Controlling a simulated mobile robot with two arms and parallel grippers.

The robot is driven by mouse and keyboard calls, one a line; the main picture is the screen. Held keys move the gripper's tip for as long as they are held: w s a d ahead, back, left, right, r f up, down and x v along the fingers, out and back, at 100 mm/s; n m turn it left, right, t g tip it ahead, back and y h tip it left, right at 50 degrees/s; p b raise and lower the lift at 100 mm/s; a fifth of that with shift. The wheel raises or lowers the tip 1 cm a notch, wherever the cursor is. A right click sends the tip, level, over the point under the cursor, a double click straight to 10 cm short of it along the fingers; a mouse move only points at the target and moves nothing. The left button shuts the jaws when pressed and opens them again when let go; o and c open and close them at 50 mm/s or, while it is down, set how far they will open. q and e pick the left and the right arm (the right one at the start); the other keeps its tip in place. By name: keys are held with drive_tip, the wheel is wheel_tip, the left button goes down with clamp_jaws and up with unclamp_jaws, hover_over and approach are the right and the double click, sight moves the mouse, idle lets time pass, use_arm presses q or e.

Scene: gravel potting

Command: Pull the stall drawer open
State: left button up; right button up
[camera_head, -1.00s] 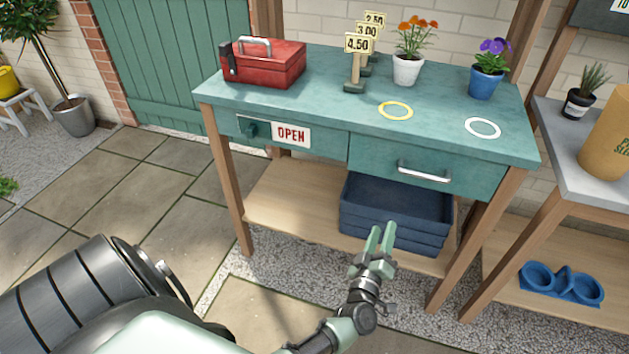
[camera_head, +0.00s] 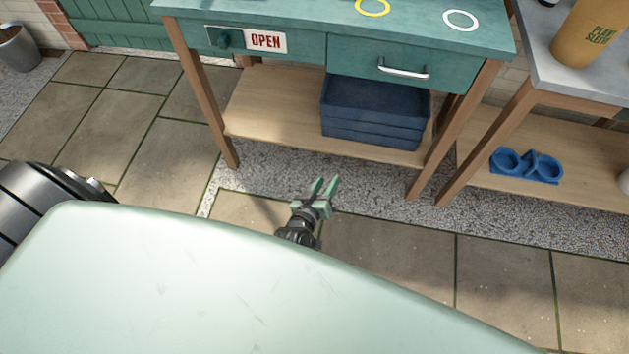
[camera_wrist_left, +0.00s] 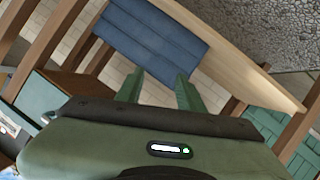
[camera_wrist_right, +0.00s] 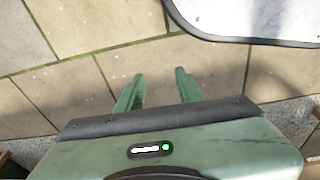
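The stall drawer (camera_head: 360,67) is a teal front on the right under the stall top, flush and closed in the head view. Its silver bar handle (camera_head: 404,72) is free, with nothing touching it. My left gripper (camera_head: 322,188) is open and empty, in front of the stall and well below the handle, apart from it. In the left wrist view its two green fingers (camera_wrist_left: 158,88) stand apart, with the blue crates beyond. My right gripper (camera_wrist_right: 160,90) is open and empty over paving in the right wrist view; it is hidden in the head view.
Stacked blue crates (camera_head: 372,112) stand on the wooden lower shelf (camera_head: 265,110) below the drawer. An OPEN sign (camera_head: 266,41) hangs left of the drawer. A grey-topped side table (camera_head: 590,88) is at right. Paving before the stall is clear.

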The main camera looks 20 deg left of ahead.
use_arm(q)
drive_tip(key=shift+s+a+f, duration=0.25)
drive_tip(key=shift+s+f, duration=0.35)
drive_tip(key=shift+s, duration=0.1)
